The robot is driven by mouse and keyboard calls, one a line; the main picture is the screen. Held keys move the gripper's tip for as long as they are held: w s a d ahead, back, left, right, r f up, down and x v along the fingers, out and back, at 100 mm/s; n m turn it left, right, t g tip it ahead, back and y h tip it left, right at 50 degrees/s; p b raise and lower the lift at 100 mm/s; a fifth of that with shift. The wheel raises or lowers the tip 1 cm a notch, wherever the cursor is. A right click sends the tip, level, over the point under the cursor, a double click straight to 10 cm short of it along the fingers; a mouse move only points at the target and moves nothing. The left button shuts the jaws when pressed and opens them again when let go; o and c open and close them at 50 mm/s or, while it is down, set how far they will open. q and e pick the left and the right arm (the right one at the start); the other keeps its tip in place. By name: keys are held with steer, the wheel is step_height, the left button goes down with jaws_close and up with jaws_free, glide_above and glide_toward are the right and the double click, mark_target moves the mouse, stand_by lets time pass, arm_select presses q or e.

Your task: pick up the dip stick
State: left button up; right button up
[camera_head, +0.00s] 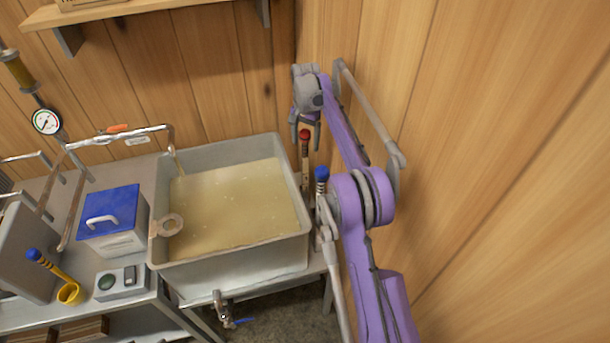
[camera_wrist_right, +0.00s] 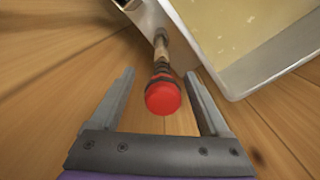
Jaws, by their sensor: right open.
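A stick with a red, dark-banded knob and a pale wooden shaft, which looks like the dip stick (camera_head: 304,146), stands upright beside the right wall of the pan of syrup (camera_head: 296,178). It also shows in the right wrist view (camera_wrist_right: 163,95), red knob towards the camera, between the finger lines. My right gripper (camera_head: 305,128) is open and empty just above the knob, its fingers pointing down on either side. The lower shaft is partly hidden. My left gripper is not in view.
A blue-topped handle (camera_head: 321,174) stands close by, next to my right arm. A wooden wall (camera_head: 480,150) is close on the right. A blue-lidded box (camera_head: 112,212), a yellow ladle (camera_head: 68,292) and a pressure gauge (camera_head: 46,121) are at the left.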

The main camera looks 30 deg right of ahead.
mark_target(305, 156)
steer(key=f, duration=0.4)
steer(key=shift+w+f, duration=0.1)
steer(key=shift+w, duration=0.1)
jaws_close()
stand_by(0.3)
